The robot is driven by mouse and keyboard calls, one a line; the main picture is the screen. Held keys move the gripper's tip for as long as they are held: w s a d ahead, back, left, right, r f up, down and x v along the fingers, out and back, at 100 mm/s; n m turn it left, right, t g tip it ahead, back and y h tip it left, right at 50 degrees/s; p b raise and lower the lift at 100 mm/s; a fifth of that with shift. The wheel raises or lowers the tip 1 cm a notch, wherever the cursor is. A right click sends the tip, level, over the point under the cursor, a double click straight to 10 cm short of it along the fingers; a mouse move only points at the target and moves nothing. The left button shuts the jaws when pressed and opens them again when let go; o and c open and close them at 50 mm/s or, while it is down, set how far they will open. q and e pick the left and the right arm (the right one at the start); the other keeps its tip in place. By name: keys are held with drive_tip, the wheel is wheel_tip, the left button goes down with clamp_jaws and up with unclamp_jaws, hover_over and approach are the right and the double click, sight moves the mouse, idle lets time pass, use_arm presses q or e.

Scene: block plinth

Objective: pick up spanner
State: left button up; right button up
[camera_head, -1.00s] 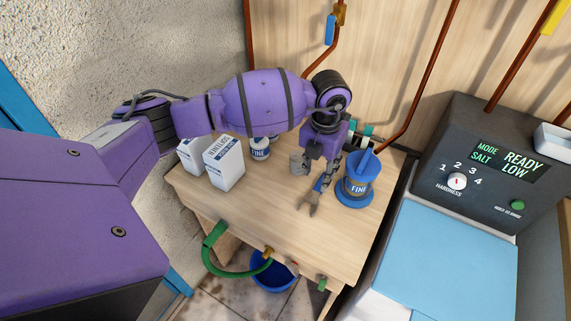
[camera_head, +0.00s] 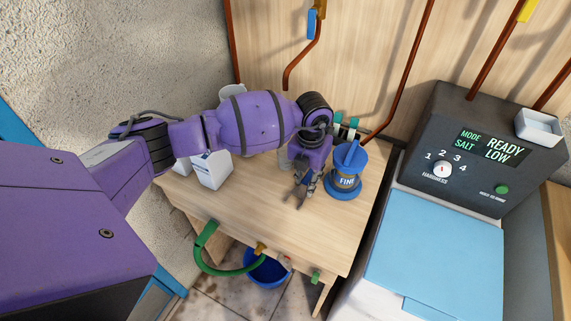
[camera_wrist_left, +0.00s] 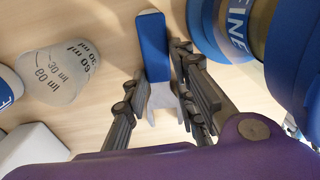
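The spanner has a blue handle and a grey forked jaw. It lies on the wooden table top (camera_head: 255,215); its handle (camera_wrist_left: 155,45) shows in the left wrist view. My right gripper is not in view.
A blue pot marked FINE (camera_head: 346,180) stands on a blue base close right of the spanner. A measuring cup (camera_wrist_left: 60,75) stands to the left. White cartons (camera_head: 212,170) stand farther left.

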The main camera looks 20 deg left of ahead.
use_arm(q)
drive_tip(key=shift+w+r, duration=0.1)
clamp_jaws()
drive_tip(key=shift+r, duration=0.1)
